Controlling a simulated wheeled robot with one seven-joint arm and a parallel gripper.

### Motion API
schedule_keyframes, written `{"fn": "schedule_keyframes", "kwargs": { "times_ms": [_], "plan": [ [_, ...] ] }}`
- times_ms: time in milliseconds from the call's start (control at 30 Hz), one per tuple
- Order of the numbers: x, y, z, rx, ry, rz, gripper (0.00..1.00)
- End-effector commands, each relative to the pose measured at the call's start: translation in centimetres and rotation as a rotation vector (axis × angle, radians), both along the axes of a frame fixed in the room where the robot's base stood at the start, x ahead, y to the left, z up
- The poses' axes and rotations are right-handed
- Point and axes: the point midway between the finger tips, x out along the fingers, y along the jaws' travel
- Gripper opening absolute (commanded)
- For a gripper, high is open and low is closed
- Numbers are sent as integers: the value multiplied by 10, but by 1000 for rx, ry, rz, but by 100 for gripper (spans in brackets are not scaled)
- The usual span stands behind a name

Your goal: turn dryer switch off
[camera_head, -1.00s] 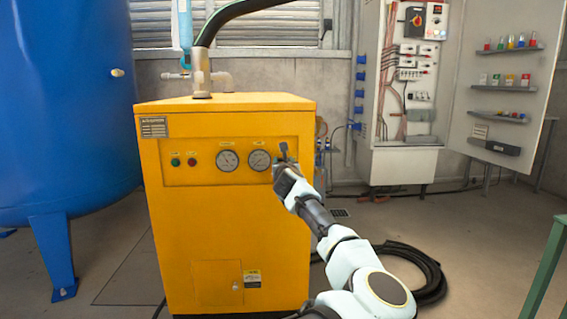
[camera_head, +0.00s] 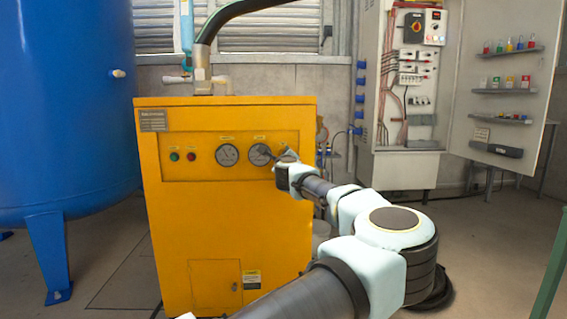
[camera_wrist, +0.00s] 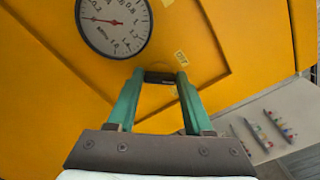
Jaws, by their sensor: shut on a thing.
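The yellow dryer (camera_head: 235,220) stands in the middle of the head view, its front panel bearing two round gauges, a green and a red button. My gripper (camera_head: 280,155) is at the right end of this panel, beside the right gauge (camera_head: 260,154). In the wrist view, the green fingers of my gripper (camera_wrist: 160,82) are shut on the dark dryer switch (camera_wrist: 160,77), which shows as a short bar between the fingertips. A gauge (camera_wrist: 114,24) is just up and left of it. The switch is hidden by my gripper in the head view, so its setting cannot be read.
A blue tank (camera_head: 65,110) stands at the left. An open electrical cabinet (camera_head: 408,90) and a panel with small shelves (camera_head: 508,90) are at the back right. A green bar (camera_head: 550,270) is at the right edge. Floor is clear between dryer and tank.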

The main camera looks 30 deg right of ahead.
Motion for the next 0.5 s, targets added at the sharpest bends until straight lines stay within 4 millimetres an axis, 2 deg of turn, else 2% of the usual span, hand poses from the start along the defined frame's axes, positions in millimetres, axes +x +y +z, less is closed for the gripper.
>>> {"fn": "schedule_keyframes", "kwargs": {
  "times_ms": [500],
  "plan": [
    [1, 2, -5, -425, 199, 2, 0]
  ]
}}
